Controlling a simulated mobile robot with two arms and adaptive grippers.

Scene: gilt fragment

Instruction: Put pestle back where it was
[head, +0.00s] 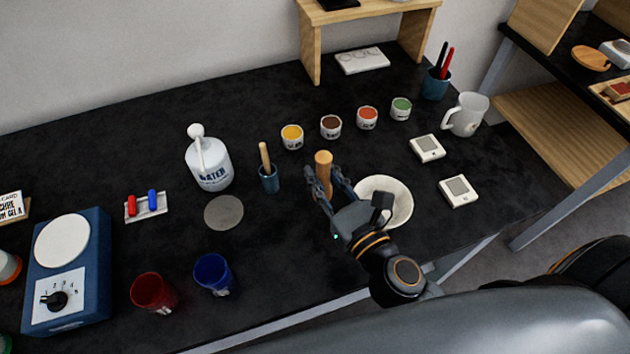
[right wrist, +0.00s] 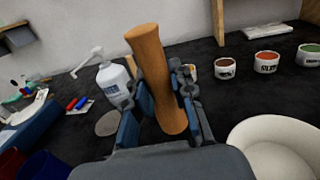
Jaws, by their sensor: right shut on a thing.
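The wooden pestle (head: 323,171) is upright between the fingers of my right gripper (head: 328,188), which is shut on it. In the right wrist view the pestle (right wrist: 158,80) leans slightly, with its thicker end down, between the fingers (right wrist: 165,105). A white bowl (head: 401,203), which looks like a mortar, stands just right of the gripper, partly hidden by it. The bowl also shows at the lower right of the right wrist view (right wrist: 275,150). Whether the pestle's lower end touches the table is unclear. My left gripper is not in view.
A blue cup with a wooden stick (head: 269,178) and a grey disc (head: 224,213) stand left of the gripper. A water bottle (head: 209,166) is farther left. Small paint pots (head: 331,126) line the back. Red (head: 153,291) and blue (head: 213,273) cups stand front left. Two white devices (head: 458,191) lie right.

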